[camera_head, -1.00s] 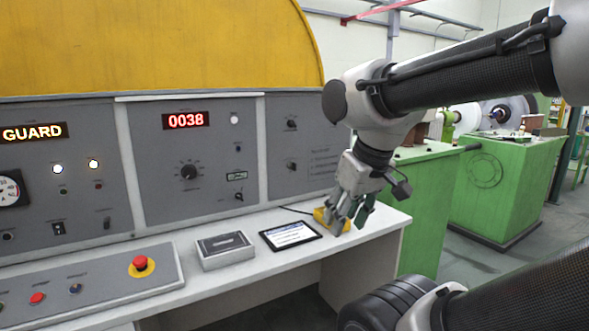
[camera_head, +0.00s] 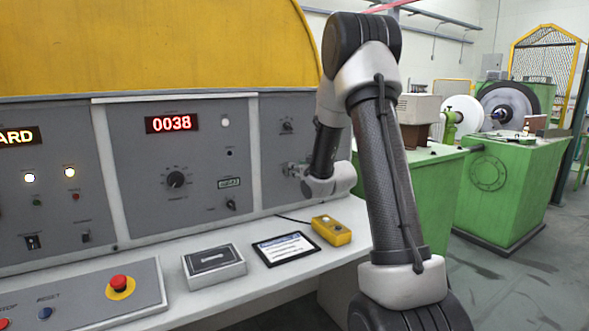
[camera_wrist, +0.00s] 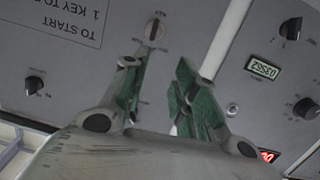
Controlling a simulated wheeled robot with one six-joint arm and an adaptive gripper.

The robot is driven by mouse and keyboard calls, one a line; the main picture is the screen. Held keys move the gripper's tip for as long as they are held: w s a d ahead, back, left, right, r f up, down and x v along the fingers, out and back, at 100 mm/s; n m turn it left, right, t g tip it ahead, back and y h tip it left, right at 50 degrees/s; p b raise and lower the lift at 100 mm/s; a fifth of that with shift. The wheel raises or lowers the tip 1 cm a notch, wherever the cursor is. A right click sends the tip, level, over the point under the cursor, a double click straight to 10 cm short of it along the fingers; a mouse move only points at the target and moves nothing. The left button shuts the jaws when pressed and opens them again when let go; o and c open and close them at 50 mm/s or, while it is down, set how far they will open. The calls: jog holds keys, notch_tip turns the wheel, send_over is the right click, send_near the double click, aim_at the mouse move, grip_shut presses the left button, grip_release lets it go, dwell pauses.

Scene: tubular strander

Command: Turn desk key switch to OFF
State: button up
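The key switch (camera_wrist: 154,29) shows in the wrist view as a small round switch with a reddish-brown key or slot on the grey desk panel. It lies just beyond my fingertips, towards the left one. My gripper (camera_wrist: 160,68) is open, with its two green-padded fingers apart and nothing between them. I cannot tell whether the fingers touch the panel. The position labels by the switch are too small to read.
A printed label (camera_wrist: 68,18) and a black knob (camera_wrist: 34,85) are beside the switch. Below my gripper, the desk carries a yellow box (camera_head: 331,231), a tablet (camera_head: 287,249) and a grey box (camera_head: 213,263). A red emergency button (camera_head: 121,284) is at left. Green machines (camera_head: 500,185) stand at right.

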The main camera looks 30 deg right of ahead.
jog(key=w+f, duration=0.1)
jog(key=w, duration=0.2)
jog(key=w+d+f+t, duration=0.1)
jog(key=w, duration=0.3)
jog(key=w+d+f+t, duration=0.1)
jog(key=w, duration=0.2)
jog(key=shift+w+d+f+y, duration=0.1)
jog(key=shift+w+y, duration=0.1)
jog(key=shift+y, duration=0.2)
jog(key=shift+c, duration=0.4)
grip_shut()
